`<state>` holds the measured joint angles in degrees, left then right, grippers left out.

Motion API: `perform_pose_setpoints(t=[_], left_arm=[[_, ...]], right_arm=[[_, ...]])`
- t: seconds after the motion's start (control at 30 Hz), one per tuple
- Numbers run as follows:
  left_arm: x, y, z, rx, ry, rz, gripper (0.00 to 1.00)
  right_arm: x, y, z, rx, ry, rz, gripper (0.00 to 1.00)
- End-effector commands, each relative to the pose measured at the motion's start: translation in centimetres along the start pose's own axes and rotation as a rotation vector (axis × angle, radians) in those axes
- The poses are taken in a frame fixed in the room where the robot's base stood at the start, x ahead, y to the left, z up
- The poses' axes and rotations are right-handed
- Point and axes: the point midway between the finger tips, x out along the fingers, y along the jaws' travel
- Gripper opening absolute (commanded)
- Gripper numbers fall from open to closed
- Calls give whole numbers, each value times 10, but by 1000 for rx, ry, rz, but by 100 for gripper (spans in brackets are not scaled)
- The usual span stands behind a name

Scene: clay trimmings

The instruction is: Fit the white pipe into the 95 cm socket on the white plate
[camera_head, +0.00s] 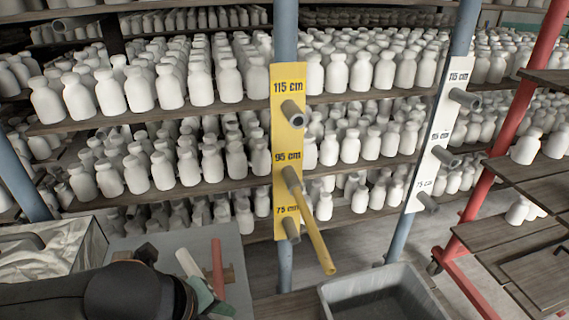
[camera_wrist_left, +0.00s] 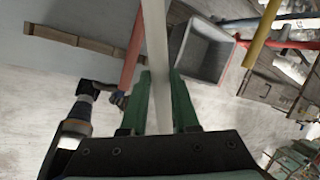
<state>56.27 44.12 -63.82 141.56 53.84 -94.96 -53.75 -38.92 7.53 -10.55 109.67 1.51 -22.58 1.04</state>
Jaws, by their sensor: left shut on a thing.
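My left gripper (camera_head: 196,290) is shut on the white pipe (camera_head: 188,262), low at the left over the grey table. In the left wrist view the white pipe (camera_wrist_left: 157,45) runs upward from between the green fingers (camera_wrist_left: 163,95). The white plate (camera_head: 437,137) is on the right blue post, with grey sockets for 115, 95 and 75 cm. Its middle socket, 95 cm (camera_head: 449,158), is empty and well apart from the pipe. A dark arm end (camera_wrist_left: 118,97), apparently my right gripper, is small and unclear in the left wrist view.
A yellow plate (camera_head: 287,132) on the nearer post has a yellow pipe (camera_head: 317,235) in its 95 cm socket, sticking out forward. A grey bin (camera_head: 340,300) is at front. Bottle shelves and a red rack (camera_head: 510,120) surround the posts.

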Motion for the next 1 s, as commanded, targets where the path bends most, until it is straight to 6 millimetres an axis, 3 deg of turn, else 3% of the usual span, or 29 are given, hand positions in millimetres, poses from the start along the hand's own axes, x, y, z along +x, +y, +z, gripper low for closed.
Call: perform_pose_setpoints(t=[0.67, 1.0], left_arm=[[8, 15, 24, -926, -428, 139, 0], [0, 27, 55, -1578, -720, 237, 0]], right_arm=[[-6, 0, -7, 0, 0, 0, 64], [-10, -1, -11, 0, 0, 0, 64]])
